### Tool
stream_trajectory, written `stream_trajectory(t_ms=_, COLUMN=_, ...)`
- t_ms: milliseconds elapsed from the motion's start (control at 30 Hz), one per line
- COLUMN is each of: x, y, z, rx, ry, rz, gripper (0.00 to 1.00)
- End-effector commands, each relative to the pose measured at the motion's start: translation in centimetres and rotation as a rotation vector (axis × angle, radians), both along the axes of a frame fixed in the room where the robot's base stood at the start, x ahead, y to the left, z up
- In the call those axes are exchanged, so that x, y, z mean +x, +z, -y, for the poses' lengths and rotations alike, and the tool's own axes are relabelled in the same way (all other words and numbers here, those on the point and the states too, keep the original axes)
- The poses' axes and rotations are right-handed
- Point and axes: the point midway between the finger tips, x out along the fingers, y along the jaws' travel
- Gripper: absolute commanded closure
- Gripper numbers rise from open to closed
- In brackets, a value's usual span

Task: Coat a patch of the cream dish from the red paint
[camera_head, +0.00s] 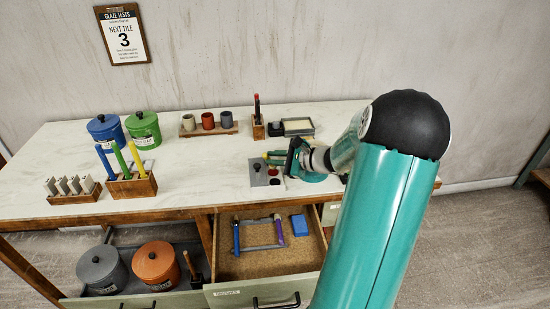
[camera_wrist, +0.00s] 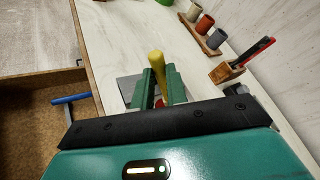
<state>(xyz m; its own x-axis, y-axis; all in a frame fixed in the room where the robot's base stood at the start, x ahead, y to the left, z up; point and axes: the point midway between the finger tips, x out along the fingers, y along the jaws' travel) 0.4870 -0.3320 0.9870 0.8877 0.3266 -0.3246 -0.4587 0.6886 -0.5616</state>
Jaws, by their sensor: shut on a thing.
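My gripper (camera_head: 275,157) is shut on a yellow-handled tool (camera_wrist: 157,60) above the worktop. The handle's rounded end shows between the green fingers in the wrist view; the tool's working end is hidden. A grey palette (camera_head: 258,181) lies just below the gripper, with a dark spot, and a dark red paint spot (camera_head: 274,181) near its front edge. Some red (camera_wrist: 160,102) also shows between the fingers in the wrist view. A shallow dish with a cream face (camera_head: 298,126) sits at the back of the table, behind and apart from the gripper. I cannot tell whether the tool touches the palette.
Cups in a rack (camera_head: 188,123) and a pen block (camera_head: 258,130) stand at the back. Blue and green pots (camera_head: 105,130) and a wooden holder of coloured tools (camera_head: 132,186) are left. An open drawer (camera_head: 265,265) juts out in front. The worktop left of the palette is clear.

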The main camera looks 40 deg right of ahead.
Motion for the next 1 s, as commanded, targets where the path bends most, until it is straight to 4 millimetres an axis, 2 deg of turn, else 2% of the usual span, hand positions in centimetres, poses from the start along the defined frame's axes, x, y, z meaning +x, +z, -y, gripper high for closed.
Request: stream_trajectory(t_ms=1000, x=-0.01, y=-0.83, z=0.01, rx=0.0, ry=0.0, rz=0.0, gripper=1.0)
